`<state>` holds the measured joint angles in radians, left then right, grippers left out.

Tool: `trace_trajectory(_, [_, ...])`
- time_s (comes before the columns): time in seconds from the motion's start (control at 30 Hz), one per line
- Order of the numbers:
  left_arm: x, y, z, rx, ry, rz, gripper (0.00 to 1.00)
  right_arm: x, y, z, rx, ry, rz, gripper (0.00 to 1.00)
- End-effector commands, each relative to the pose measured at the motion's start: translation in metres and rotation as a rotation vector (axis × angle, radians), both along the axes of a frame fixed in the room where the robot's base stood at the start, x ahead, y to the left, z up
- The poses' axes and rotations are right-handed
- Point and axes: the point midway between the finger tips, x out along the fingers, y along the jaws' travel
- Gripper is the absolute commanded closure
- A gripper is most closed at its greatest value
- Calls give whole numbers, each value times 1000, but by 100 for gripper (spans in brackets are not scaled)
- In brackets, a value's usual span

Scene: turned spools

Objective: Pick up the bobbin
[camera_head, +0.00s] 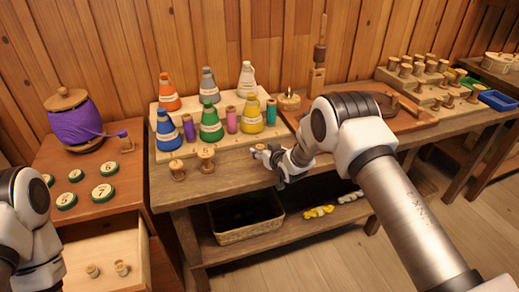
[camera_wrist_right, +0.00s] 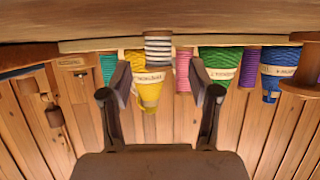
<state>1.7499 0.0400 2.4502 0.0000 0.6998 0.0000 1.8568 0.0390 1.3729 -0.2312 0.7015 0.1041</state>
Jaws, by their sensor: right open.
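My right gripper (camera_head: 268,158) is at the front edge of the workbench, below the yellow cone. In the right wrist view, which looks upside down, the right gripper (camera_wrist_right: 162,82) is open. A small grey-and-white striped bobbin (camera_wrist_right: 158,47) shows in the gap between its fingertips, standing on the bench in front of the yellow cone (camera_wrist_right: 149,90). Neither finger visibly touches it. In the head view the gripper largely hides that spot. My left arm shows at the left edge; its gripper is out of view.
Colored thread cones, such as the green one (camera_head: 210,124), and slim bobbins stand on a pale stepped rack (camera_head: 160,106) behind. Wooden spools (camera_head: 206,157) stand to the left. A basket (camera_head: 246,218) sits on the lower shelf. An open drawer (camera_head: 108,262) is at the left.

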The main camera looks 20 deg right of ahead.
Motion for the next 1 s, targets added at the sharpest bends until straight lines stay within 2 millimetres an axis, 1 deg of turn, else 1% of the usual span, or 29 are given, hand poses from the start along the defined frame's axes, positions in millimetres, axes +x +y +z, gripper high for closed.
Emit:
trace_trajectory(0.03, [0, 0, 1, 0, 0, 0, 61, 7, 0, -3, -1, -1, -1, 38])
trace_trajectory(0.1, [0, 0, 1, 0, 0, 0, 61, 14, 1, -6, -1, -1, -1, 38])
trace_trajectory(0.2, [0, 0, 1, 0, 0, 0, 61, 18, 1, -8, 0, 0, -1, 38])
trace_trajectory(0.33, [0, 0, 1, 0, 0, 0, 61, 18, 1, -8, 0, 0, -1, 38])
trace_trajectory(0.37, [0, 0, 1, 0, 0, 0, 61, 18, 1, -8, 0, 0, -1, 42])
trace_trajectory(0.4, [0, 0, 1, 0, 0, 0, 61, 17, 1, -8, 0, 0, -1, 56])
trace_trajectory(0.5, [0, 0, 1, 0, 0, 0, 61, 17, 1, -8, -1, 1, -1, 88])
trace_trajectory(0.87, [0, 0, 1, 0, 0, 0, 61, 17, 1, -8, -1, 1, -1, 88])
trace_trajectory(1.0, [0, 0, -1, 0, 0, 0, 61, 17, 1, -1, 0, -1, -1, 88])
